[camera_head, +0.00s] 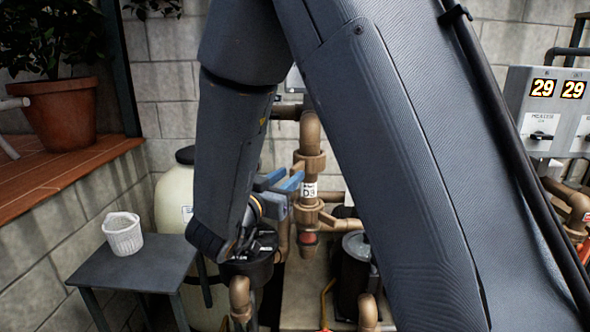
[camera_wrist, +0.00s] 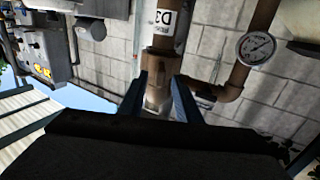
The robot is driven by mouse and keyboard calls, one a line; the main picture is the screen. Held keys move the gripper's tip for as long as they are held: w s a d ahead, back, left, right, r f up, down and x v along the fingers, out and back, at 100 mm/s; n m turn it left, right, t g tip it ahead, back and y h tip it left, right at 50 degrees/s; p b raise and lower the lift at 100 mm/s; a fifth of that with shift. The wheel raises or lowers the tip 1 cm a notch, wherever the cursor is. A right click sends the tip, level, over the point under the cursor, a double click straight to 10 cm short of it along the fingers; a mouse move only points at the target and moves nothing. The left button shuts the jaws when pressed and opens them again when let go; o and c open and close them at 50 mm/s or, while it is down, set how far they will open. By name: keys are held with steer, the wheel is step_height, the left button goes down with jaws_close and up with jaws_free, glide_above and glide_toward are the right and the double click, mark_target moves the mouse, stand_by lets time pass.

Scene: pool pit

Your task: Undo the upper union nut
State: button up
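The upper union nut (camera_head: 309,161) is a brown ring on the upright pipe, above the white D3 label (camera_head: 309,190). In the wrist view, which appears upside down, the nut (camera_wrist: 161,64) lies just beyond the fingertips, with the label (camera_wrist: 164,18) above it. My gripper (camera_head: 292,182) has blue fingers and reaches the pipe from the left. In the wrist view my gripper (camera_wrist: 160,76) is open, one finger at each side of the pipe line. I cannot tell whether the fingers touch the nut. A lower brown fitting (camera_head: 306,214) sits below the label.
A pressure gauge (camera_wrist: 257,48) is on a neighbouring pipe. A control box (camera_head: 555,105) with 29 displays is at right. A white basket (camera_head: 123,233) stands on a small dark table (camera_head: 135,266) at left. A potted plant (camera_head: 62,115) stands on a tiled ledge.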

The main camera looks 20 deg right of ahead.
mark_target(291, 174)
steer(key=shift+p+x, duration=0.4)
steer(key=shift+x, duration=1.65)
steer(key=shift+c, duration=0.3)
jaws_close()
